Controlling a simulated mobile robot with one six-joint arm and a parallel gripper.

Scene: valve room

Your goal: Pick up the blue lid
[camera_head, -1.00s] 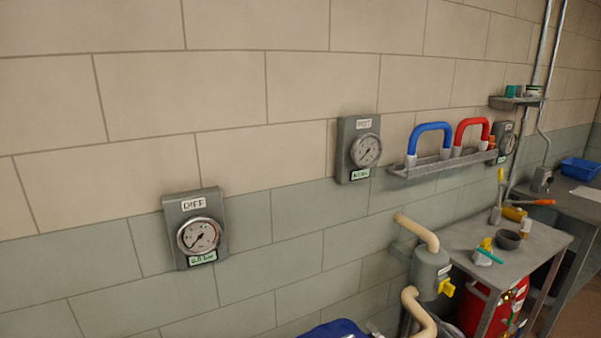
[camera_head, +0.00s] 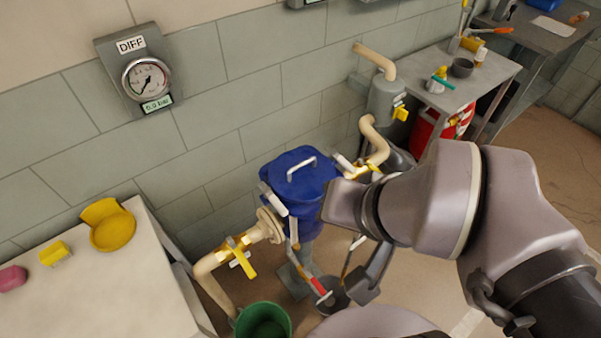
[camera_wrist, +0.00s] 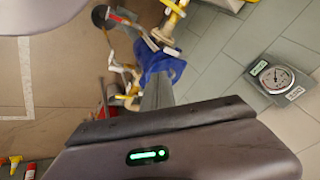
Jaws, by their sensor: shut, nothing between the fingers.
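The blue lid (camera_head: 318,184) sits on top of the blue vessel (camera_head: 297,220) against the wall in the head view. A pale metal bar handle (camera_head: 301,167) stands up from its top, and pale clamp-like levers surround its rim. My gripper shows in the wrist view (camera_wrist: 158,80) with its grey fingers shut and empty. They point toward the blue vessel, which also shows there (camera_wrist: 160,62), and hide part of it. In the head view my arm reaches in from the right and ends beside the vessel's right side. The fingertips are not clear there.
A pale bench (camera_head: 110,285) at the left holds a yellow round object (camera_head: 108,226). A green bucket (camera_head: 263,322) stands on the floor below. Cream pipes (camera_head: 230,252) with yellow valve handles flank the vessel. A grey table (camera_head: 450,80) stands behind, right.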

